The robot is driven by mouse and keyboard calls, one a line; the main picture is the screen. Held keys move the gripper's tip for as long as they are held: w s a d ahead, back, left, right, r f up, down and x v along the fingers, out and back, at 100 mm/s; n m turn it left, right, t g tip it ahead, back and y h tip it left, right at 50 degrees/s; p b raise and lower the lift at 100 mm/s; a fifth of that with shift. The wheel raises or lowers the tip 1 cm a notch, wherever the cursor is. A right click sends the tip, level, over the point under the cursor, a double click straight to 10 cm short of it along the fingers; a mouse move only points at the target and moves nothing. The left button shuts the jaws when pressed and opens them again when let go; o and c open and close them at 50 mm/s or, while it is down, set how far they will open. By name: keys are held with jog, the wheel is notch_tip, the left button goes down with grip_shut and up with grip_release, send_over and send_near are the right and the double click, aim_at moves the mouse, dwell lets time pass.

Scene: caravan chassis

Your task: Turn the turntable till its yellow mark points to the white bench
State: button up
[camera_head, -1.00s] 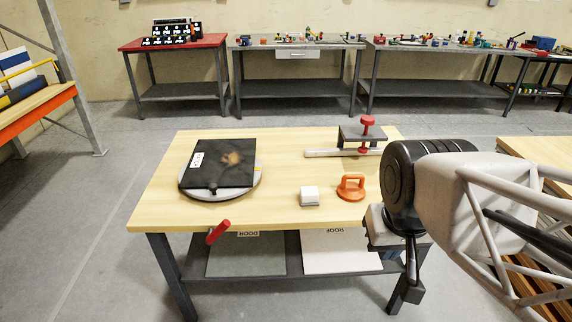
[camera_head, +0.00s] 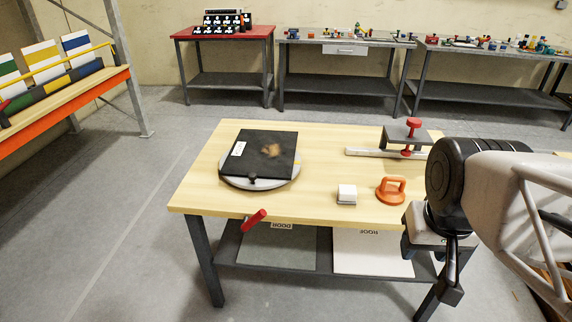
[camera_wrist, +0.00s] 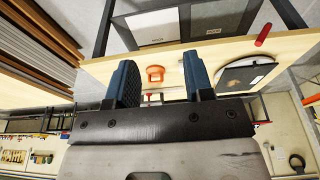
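The turntable (camera_head: 233,184) is a round grey disc on the wooden workbench (camera_head: 330,215). A square black panel (camera_head: 250,168) with a white label and a brownish patch lies on it, covering most of the disc. The turntable also appears in the wrist view (camera_wrist: 236,62). My gripper (camera_wrist: 158,72) is open and empty, its two blue fingers apart. In the head view it hangs at the workbench's front right corner, well right of the turntable. I cannot make out a white bench.
A white block (camera_head: 347,195), an orange suction cup (camera_head: 391,191) and a red-handled clamp (camera_head: 408,140) are on the workbench. A red handle (camera_head: 254,220) sticks out at its front edge. A red-topped bench (camera_head: 224,32) and grey benches stand behind. Floor at left is clear.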

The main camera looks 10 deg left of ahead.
jog(key=shift+o, duration=0.7)
jog(key=w+a+r+n, duration=0.1)
jog(key=w+a, duration=0.1)
jog(key=w, duration=0.5)
jog(key=w+a+r+n, duration=0.1)
jog(key=w+a, duration=0.2)
jog(key=w, duration=0.5)
jog(key=shift+a+r+g, duration=0.2)
jog(key=shift+a+g, duration=0.1)
jog(key=n+g, duration=0.2)
jog(key=n, duration=0.5)
send_over(252, 175)
jog(key=f, duration=2)
jog(key=shift+d, duration=0.35)
jog(key=shift+w+a+f, duration=0.15)
jog(key=shift+a+f, duration=0.2)
jog(key=shift+f, duration=0.1)
jog(key=shift+f, duration=3.8)
